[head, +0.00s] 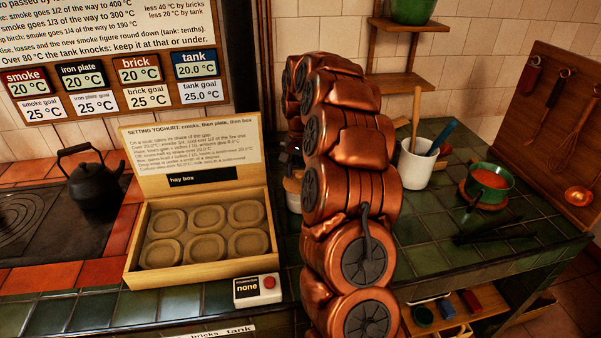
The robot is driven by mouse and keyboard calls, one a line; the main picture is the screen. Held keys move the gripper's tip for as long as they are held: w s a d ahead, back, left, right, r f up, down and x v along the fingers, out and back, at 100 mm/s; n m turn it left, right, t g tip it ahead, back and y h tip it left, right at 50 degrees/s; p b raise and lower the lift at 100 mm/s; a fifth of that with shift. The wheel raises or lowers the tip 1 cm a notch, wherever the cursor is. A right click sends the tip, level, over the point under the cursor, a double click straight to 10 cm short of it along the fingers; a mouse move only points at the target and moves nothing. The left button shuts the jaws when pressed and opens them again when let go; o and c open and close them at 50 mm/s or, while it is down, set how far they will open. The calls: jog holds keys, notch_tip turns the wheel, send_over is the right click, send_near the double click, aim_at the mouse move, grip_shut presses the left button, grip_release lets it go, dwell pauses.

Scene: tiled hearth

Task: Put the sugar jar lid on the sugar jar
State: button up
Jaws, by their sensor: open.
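I cannot make out the sugar jar or its lid for certain. A small pale jar-like thing (294,191) with a tan top shows just left of my copper arm on the green tiled counter. Most of it is hidden behind the arm, so I cannot tell whether it is the sugar jar or whether a lid is on it. My arm rises through the middle of the view and covers the counter behind it. My gripper does not show in this view.
An open hay box (197,272) with several round hollows stands left of my arm. A black kettle (94,186) sits at the far left. On the right are a white utensil crock (417,165), a green pot (489,183) with red contents and dark utensils (488,230).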

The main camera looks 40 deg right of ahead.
jog(key=shift+r, duration=0.15)
notch_tip(320, 180, up, 12)
dwell(0.7)
dwell(0.8)
jog(key=shift+a, duration=0.1)
jog(key=s+a+n, duration=0.3)
jog(key=s+a, duration=0.4)
jog(key=a, duration=0.2)
jog(key=s+a+n, duration=0.4)
jog(key=s+a, duration=0.2)
jog(key=a, duration=0.4)
jog(key=s+a+f+n+g, duration=0.1)
jog(key=s+a+f+n, duration=0.1)
jog(key=s, duration=1)
jog(key=s+a+f+n, duration=0.2)
jog(key=s+a+f, duration=0.3)
jog(key=s, duration=0.6)
jog(key=shift+s+a+n+g, duration=0.3)
jog(key=shift+s+a+g, duration=0.05)
jog(key=shift+s+g, duration=0.05)
